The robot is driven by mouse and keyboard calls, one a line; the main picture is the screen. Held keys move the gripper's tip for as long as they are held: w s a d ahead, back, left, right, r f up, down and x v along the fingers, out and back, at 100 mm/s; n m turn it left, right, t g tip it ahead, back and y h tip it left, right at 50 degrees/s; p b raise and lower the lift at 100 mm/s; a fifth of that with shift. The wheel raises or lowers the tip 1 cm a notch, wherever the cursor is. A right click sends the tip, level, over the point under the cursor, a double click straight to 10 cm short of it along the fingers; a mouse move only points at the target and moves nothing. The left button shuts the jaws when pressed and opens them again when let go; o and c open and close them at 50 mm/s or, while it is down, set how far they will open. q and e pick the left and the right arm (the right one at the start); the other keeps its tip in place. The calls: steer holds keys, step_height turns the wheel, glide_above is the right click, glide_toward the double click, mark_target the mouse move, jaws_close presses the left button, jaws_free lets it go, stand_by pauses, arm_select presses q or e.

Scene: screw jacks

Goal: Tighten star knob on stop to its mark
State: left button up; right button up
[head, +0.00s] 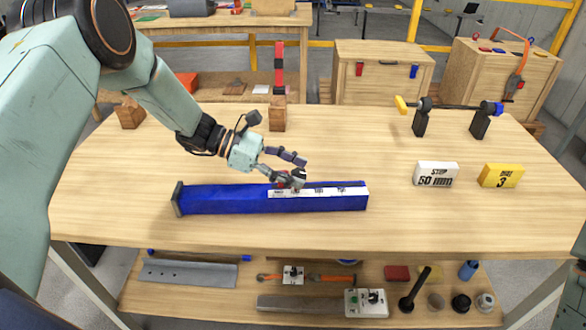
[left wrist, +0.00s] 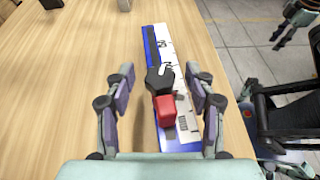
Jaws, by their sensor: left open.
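A blue rail (head: 225,199) with a white scale strip (head: 350,190) lies across the bench. In the left wrist view a red stop (left wrist: 165,112) sits on the rail, with a black star knob (left wrist: 157,80) at its far side. My left gripper (head: 299,169) is open above the rail. In the left wrist view its fingers (left wrist: 160,72) stand on either side of the knob and stop, with gaps on both sides. In the head view the fingers partly hide the stop. A dark gripper (left wrist: 292,22), apparently my right, shows at the upper right, its jaws unclear.
A white card (head: 436,174) reads "STOP 50 mm". A yellow card (head: 501,176) stands to its right. A bar on black stands (head: 420,121) is behind them. A wooden block (head: 277,120) stands behind the gripper. The bench front right is clear.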

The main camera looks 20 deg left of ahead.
arm_select(q)
steer(key=shift+a, duration=0.1)
steer(key=v, duration=1.2)
